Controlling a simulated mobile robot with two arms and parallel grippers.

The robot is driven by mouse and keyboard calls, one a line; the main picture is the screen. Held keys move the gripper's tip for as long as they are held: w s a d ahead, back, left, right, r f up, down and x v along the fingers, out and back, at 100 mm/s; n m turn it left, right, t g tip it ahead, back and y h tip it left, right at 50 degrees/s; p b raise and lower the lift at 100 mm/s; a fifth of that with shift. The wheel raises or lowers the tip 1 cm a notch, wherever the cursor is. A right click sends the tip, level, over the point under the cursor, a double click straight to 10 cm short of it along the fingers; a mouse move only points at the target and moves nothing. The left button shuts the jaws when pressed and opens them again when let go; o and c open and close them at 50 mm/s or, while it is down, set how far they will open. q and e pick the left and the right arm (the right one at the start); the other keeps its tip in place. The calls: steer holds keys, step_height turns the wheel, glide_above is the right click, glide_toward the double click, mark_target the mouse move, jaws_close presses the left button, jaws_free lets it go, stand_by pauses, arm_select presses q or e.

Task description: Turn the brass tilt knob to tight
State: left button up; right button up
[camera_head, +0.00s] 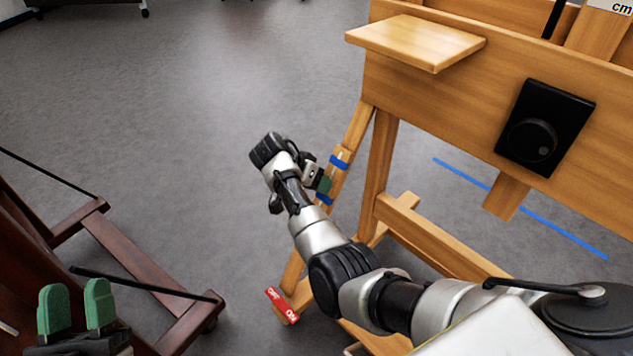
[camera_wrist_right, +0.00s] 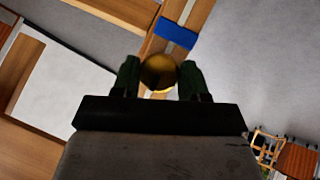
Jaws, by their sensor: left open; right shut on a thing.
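The round brass knob (camera_wrist_right: 158,73) sits between the two green fingers of my right gripper (camera_wrist_right: 160,80) in the right wrist view. The fingers touch it from both sides. In the head view my right gripper (camera_head: 325,184) is at the slanted wooden leg of the easel, between two blue bands (camera_head: 340,161), and hides the knob. One blue band (camera_wrist_right: 176,33) also shows just beyond the knob in the wrist view. I cannot read any tight mark. My left gripper (camera_head: 77,298) is open and empty at the lower left, its green fingers apart.
The easel's wooden board carries a small shelf (camera_head: 415,42) and a black panel with a dial (camera_head: 545,128). A red label (camera_head: 281,305) is low on the leg. A dark wooden frame (camera_head: 140,262) stands at left. The grey floor between is clear.

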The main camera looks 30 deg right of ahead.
steer(key=o, duration=0.9)
steer(key=shift+r, duration=0.1)
arm_select(q)
step_height(320, 180, down, 9)
steer(key=w+a+g+y+p, duration=0.1)
steer(key=g+y+p, duration=0.1)
steer(key=g, duration=0.6)
steer(key=shift+w+r+y+p, duration=0.15)
steer(key=shift+w+y+p, duration=0.25)
steer(key=shift+p, duration=0.15)
arm_select(e)
steer(key=v, duration=1)
steer(key=shift+a+r, duration=0.15)
steer(key=shift+a, duration=0.1)
